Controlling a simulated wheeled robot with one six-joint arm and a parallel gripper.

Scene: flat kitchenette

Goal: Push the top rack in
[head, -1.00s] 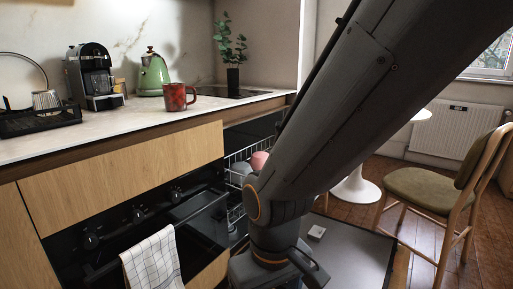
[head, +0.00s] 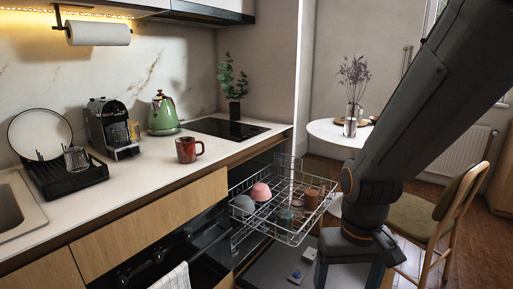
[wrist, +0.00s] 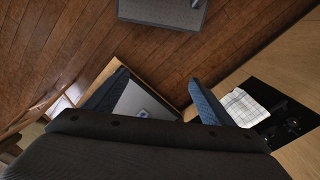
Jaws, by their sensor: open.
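The top rack (head: 300,237), a white wire basket, is pulled out of the dishwasher under the counter in the head view. It holds a pink bowl (head: 261,192), a grey bowl (head: 243,203), a brown cup (head: 311,199) and glassware. Below it the dishwasher door (head: 262,272) is folded down flat. My gripper is to the right of the rack's front end, partly cut off at the bottom of the head view. In the wrist view my gripper (wrist: 158,78) has two blue fingers spread apart with nothing between them. The rack is not recognisable in the wrist view.
An oven with a checked towel (head: 172,279) is left of the dishwasher. The counter holds a red mug (head: 188,149), a green kettle (head: 162,113) and a coffee machine (head: 113,128). A chair (head: 440,215) and round table (head: 335,133) stand right. Wooden floor (wrist: 60,60) shows in the wrist view.

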